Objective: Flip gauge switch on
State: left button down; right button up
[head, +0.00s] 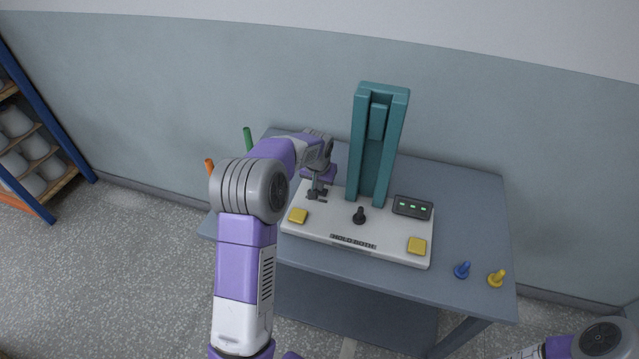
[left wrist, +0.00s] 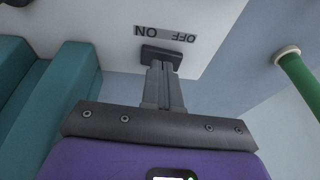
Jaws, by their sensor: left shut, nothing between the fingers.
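The gauge has a white base (head: 330,228) and a tall teal tower (head: 370,150) on the table. Its switch (left wrist: 161,54) is a small dark part beside a printed ON/OFF label (left wrist: 165,34), which appears upside down in the left wrist view. My left gripper (head: 316,195) is shut and empty over the left rear of the base. In the left wrist view its fingertips (left wrist: 162,68) are at the switch, overlapping its lower edge; I cannot tell whether they touch. The fingers partly hide the switch, and its setting is unclear. My right gripper is out of view.
The base also carries a black knob (head: 359,214), yellow pads (head: 417,246) and a display (head: 413,207) with green lights. Blue (head: 462,270) and yellow (head: 497,279) pegs stand at the table's right front. A green post (head: 247,139) rises left of the gripper.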

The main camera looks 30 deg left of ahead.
pick_arm(q)
jog(key=r+p, duration=0.2)
jog(key=r, duration=0.1)
jog(key=r+p, duration=0.1)
jog(key=shift+w+d+r, duration=0.1)
jog(key=shift+d+r, duration=0.05)
jog(key=shift+d, duration=0.1)
jog(key=d+p+v, duration=0.1)
jog(key=v, duration=0.8)
jog(key=shift+d, duration=0.3)
jog(key=shift+w, duration=0.1)
